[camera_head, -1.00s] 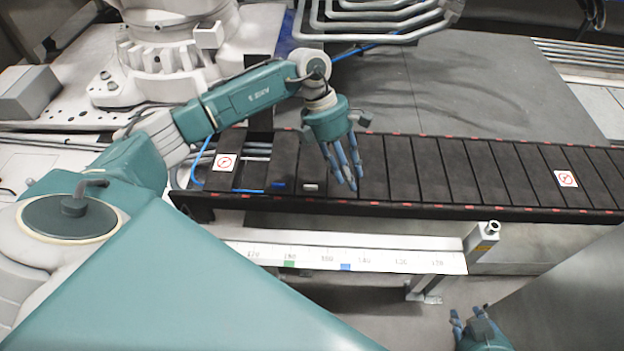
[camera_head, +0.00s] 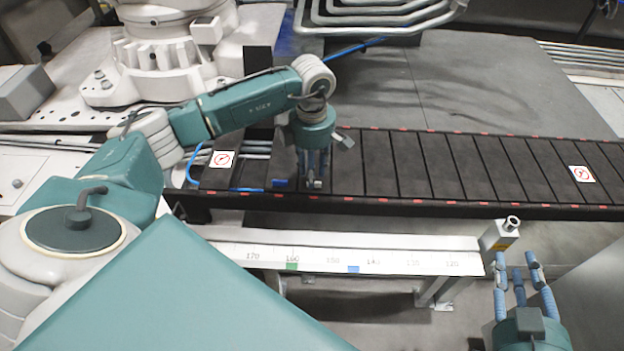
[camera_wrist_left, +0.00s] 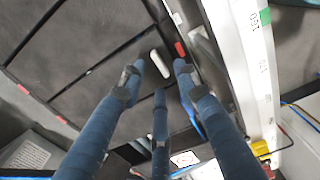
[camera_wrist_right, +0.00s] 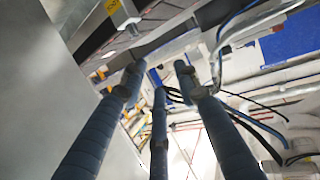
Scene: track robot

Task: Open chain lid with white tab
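The black cable chain (camera_head: 450,170) runs across the head view, with ribbed lid segments. The white tab (camera_wrist_left: 159,66) is a short rounded bar on a dark lid near the chain's red-marked edge in the left wrist view. My left gripper (camera_head: 313,183) points down over this lid; its blue fingers largely hide the tab in the head view. In the left wrist view its fingertips (camera_wrist_left: 156,75) are spread on either side of the tab, with a gap; contact is not clear. My right gripper (camera_head: 520,262) is open and empty, fingers raised, at the lower right.
A white numbered rail (camera_head: 390,262) runs in front of the chain, ending at a post (camera_head: 500,240) beside my right gripper. Bent grey pipes (camera_head: 380,15) stand behind.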

